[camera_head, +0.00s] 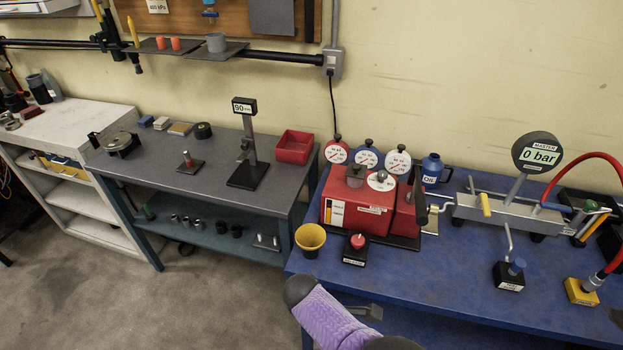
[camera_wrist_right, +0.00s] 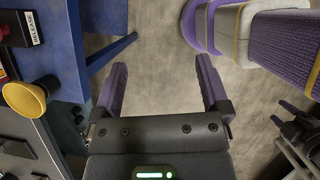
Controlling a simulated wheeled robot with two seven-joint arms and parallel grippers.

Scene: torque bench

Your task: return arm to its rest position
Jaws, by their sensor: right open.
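My right arm shows as a purple link (camera_head: 328,318) with dark joints at the bottom of the head view, in front of the blue bench's near edge. In the right wrist view my right gripper (camera_wrist_right: 160,70) is open, its two purple fingers wide apart with nothing between them. It is over bare floor, beside the blue bench (camera_wrist_right: 62,45). The gripper's jaws cannot be made out in the head view. My left gripper cannot be identified in either view.
The blue bench (camera_head: 440,285) holds a yellow cup (camera_head: 310,237), a small black box with a red knob (camera_head: 358,241), a red machine (camera_head: 362,207) and a gauge rig (camera_head: 500,212). A grey bench (camera_head: 215,175) stands left. Floor (camera_head: 225,300) at lower left is clear.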

